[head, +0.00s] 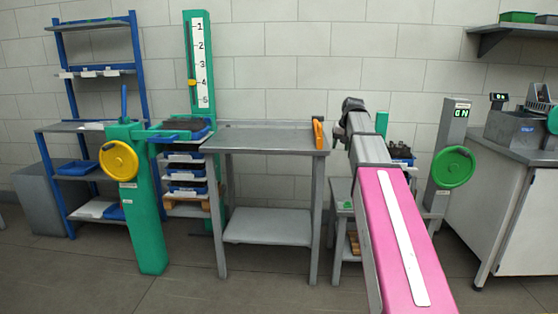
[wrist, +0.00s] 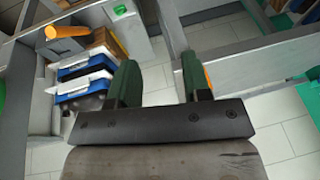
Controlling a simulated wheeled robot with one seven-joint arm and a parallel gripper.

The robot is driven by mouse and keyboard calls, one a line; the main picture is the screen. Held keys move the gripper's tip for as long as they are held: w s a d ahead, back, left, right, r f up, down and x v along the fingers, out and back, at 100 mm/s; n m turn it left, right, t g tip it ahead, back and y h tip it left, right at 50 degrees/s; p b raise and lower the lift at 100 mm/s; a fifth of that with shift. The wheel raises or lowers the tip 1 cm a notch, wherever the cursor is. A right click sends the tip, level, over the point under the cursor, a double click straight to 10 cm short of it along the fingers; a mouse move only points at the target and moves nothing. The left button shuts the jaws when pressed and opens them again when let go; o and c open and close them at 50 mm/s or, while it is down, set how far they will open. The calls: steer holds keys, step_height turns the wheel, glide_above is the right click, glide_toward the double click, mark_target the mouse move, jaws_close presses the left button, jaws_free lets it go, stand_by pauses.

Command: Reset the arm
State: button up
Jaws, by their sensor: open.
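My gripper shows in the wrist view (wrist: 158,72) with its two dark green fingers spread apart. Nothing is between the fingers, and grey framework and pale floor tiles show beyond the gap. In the head view my arm, with a pink link and grey links, reaches from the bottom right toward the wall. Its far end is just right of the middle grey table (head: 265,137). The gripper's fingers cannot be made out in the head view.
An orange handle (head: 318,133) stands at that table's right edge. A green post with a yellow wheel (head: 118,161) is left; a grey post with a green wheel (head: 453,167) is right. In the wrist view, blue-and-white bins (wrist: 85,75) lie left of the fingers. The middle table's top looks clear.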

steer(key=s+a+f+g, duration=0.15)
steer(key=s+f, duration=0.45)
steer(key=f, duration=0.6)
steer(key=s+a+f+g, duration=0.1)
steer(key=s+a+f, duration=0.35)
steer(key=f, duration=0.75)
steer(key=s+f+n+g+h, duration=0.1)
steer(key=s+f, duration=1.5)
steer(key=s, duration=0.3)
steer(key=shift+a+f, duration=0.3)
steer(key=shift+f, duration=0.05)
